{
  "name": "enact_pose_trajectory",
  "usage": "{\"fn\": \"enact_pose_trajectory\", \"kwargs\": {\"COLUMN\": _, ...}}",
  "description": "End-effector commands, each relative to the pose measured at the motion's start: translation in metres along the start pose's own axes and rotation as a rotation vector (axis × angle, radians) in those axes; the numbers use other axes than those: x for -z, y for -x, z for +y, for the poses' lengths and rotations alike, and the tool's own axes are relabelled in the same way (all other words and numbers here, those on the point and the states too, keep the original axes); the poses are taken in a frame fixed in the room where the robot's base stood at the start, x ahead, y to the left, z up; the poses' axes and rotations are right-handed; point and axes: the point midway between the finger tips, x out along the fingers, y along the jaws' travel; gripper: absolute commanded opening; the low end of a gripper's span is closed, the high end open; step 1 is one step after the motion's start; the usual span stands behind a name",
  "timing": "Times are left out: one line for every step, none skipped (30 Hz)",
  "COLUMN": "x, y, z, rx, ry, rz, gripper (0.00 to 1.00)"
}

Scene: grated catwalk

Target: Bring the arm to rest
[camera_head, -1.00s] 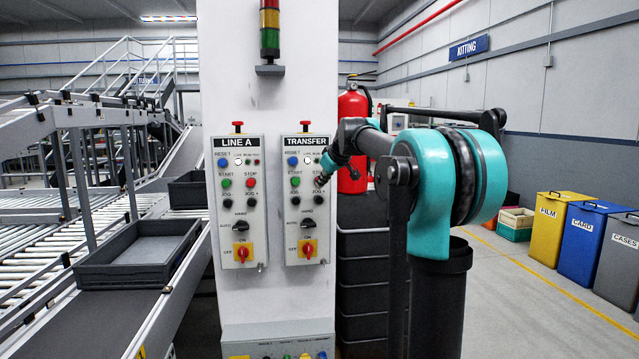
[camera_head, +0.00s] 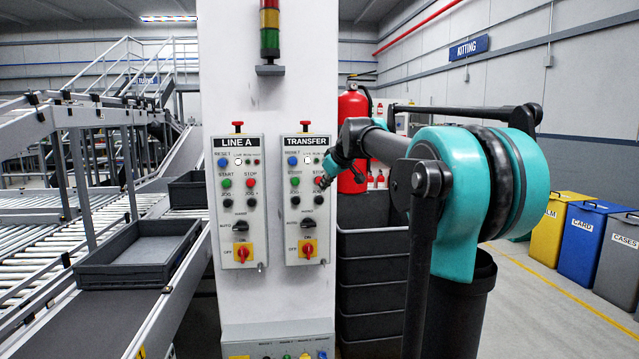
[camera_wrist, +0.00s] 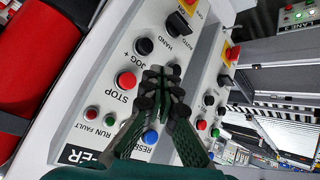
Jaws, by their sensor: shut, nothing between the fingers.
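My gripper (camera_head: 323,182) is shut and empty. Its fingertips are at the right edge of the TRANSFER control panel (camera_head: 307,221) in the head view. In the wrist view my gripper (camera_wrist: 163,86) shows in front of the same panel (camera_wrist: 98,98), with its closed fingers between the red STOP button (camera_wrist: 126,80) and the blue RESET button (camera_wrist: 150,137). The fingers hide the START button there. I cannot tell whether the fingertips touch the panel. My arm is bent, with its large teal joint at right in the head view.
The LINE A panel (camera_head: 239,200) is beside TRANSFER on the white column (camera_head: 220,100). A fire extinguisher (camera_head: 352,140) and stacked dark crates (camera_head: 372,270) stand behind my arm. A grey tray (camera_head: 138,254) sits on the conveyor at left.

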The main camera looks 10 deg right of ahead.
Motion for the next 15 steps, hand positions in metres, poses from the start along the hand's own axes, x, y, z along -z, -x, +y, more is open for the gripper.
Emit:
{"fn": "enact_pose_trajectory", "kwargs": {"x": 0.000, "y": 0.000, "z": 0.000, "rx": 0.000, "ry": 0.000, "rz": 0.000, "gripper": 0.00}}
{"fn": "enact_pose_trajectory", "kwargs": {"x": 0.000, "y": 0.000, "z": 0.000, "rx": 0.000, "ry": 0.000, "rz": 0.000, "gripper": 0.00}}
{"fn": "enact_pose_trajectory", "kwargs": {"x": 0.000, "y": 0.000, "z": 0.000, "rx": 0.000, "ry": 0.000, "rz": 0.000, "gripper": 0.00}}
{"fn": "enact_pose_trajectory", "kwargs": {"x": 0.000, "y": 0.000, "z": 0.000, "rx": 0.000, "ry": 0.000, "rz": 0.000, "gripper": 0.00}}
{"fn": "enact_pose_trajectory", "kwargs": {"x": 0.000, "y": 0.000, "z": 0.000, "rx": 0.000, "ry": 0.000, "rz": 0.000, "gripper": 0.00}}
{"fn": "enact_pose_trajectory", "kwargs": {"x": 0.000, "y": 0.000, "z": 0.000, "rx": 0.000, "ry": 0.000, "rz": 0.000, "gripper": 0.00}}
{"fn": "enact_pose_trajectory", "kwargs": {"x": 0.000, "y": 0.000, "z": 0.000, "rx": 0.000, "ry": 0.000, "rz": 0.000, "gripper": 0.00}}
{"fn": "enact_pose_trajectory", "kwargs": {"x": 0.000, "y": 0.000, "z": 0.000, "rx": 0.000, "ry": 0.000, "rz": 0.000, "gripper": 0.00}}
{"fn": "enact_pose_trajectory", "kwargs": {"x": 0.000, "y": 0.000, "z": 0.000, "rx": 0.000, "ry": 0.000, "rz": 0.000, "gripper": 0.00}}
{"fn": "enact_pose_trajectory", "kwargs": {"x": 0.000, "y": 0.000, "z": 0.000, "rx": 0.000, "ry": 0.000, "rz": 0.000, "gripper": 0.00}}
{"fn": "enact_pose_trajectory", "kwargs": {"x": 0.000, "y": 0.000, "z": 0.000, "rx": 0.000, "ry": 0.000, "rz": 0.000, "gripper": 0.00}}
{"fn": "enact_pose_trajectory", "kwargs": {"x": -0.001, "y": -0.001, "z": -0.001, "rx": 0.000, "ry": -0.001, "rz": -0.001, "gripper": 0.00}}
{"fn": "enact_pose_trajectory", "kwargs": {"x": -0.004, "y": -0.001, "z": -0.002, "rx": 0.001, "ry": -0.004, "rz": -0.004, "gripper": 0.00}}
{"fn": "enact_pose_trajectory", "kwargs": {"x": -0.008, "y": -0.002, "z": -0.004, "rx": 0.002, "ry": -0.008, "rz": -0.008, "gripper": 0.00}}
{"fn": "enact_pose_trajectory", "kwargs": {"x": -0.016, "y": -0.004, "z": -0.009, "rx": 0.005, "ry": -0.019, "rz": -0.017, "gripper": 0.00}}
